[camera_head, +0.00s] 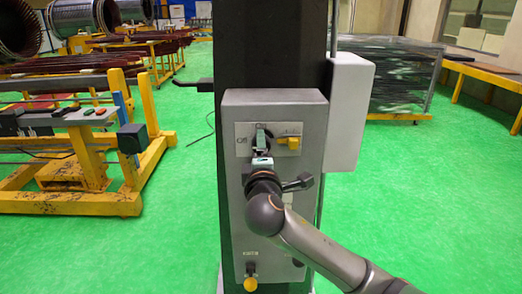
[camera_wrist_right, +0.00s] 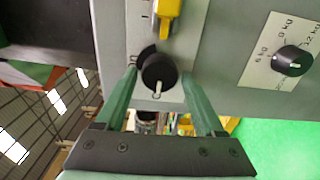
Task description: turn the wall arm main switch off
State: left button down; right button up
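The main switch is a round black knob (camera_wrist_right: 158,70) on the grey control box (camera_head: 236,205). In the right wrist view, a white mark on the knob points toward the bottom of the picture. My right gripper (camera_wrist_right: 158,76) has its two green fingers on either side of the knob, with a visible gap on each side. In the head view, my right gripper (camera_head: 261,142) reaches the upper plate of the box and hides most of the knob. Labels show beside it, too small to read surely. My left gripper is not in view.
A yellow switch (camera_head: 293,142) sits right beside the knob. A weight selector knob (camera_wrist_right: 292,60) is on the same box. A yellow knob (camera_head: 250,284) is at the box's bottom.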

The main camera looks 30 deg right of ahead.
jog(key=shift+o, duration=1.1)
jog(key=shift+s, duration=0.1)
jog(key=b+v, duration=0.1)
jog(key=v, duration=1.1)
jog(key=shift+s+b, duration=0.2)
jog(key=shift+b, duration=0.2)
jog(key=a+f+g+y, duration=0.1)
jog(key=a+f+y, duration=0.3)
jog(key=f, duration=0.8)
jog(key=a+f+g+y, duration=0.2)
jog(key=a+f+y, duration=0.15)
jog(key=f, duration=0.95)
jog(key=s+a+f+m+g+y, duration=0.1)
jog(key=s+f+m+y, duration=0.1)
jog(key=s+f+m, duration=0.3)
jog(key=s+a+f+m+g+y, duration=0.1)
jog(key=s+f+m, duration=0.4)
jog(key=s+f, duration=0.5)
notch_tip(320, 180, down, 5)
jog(key=shift+s+a+r+g+y, duration=0.2)
jog(key=shift+s+a+g+y, duration=0.15)
jog(key=shift+y, duration=0.4)
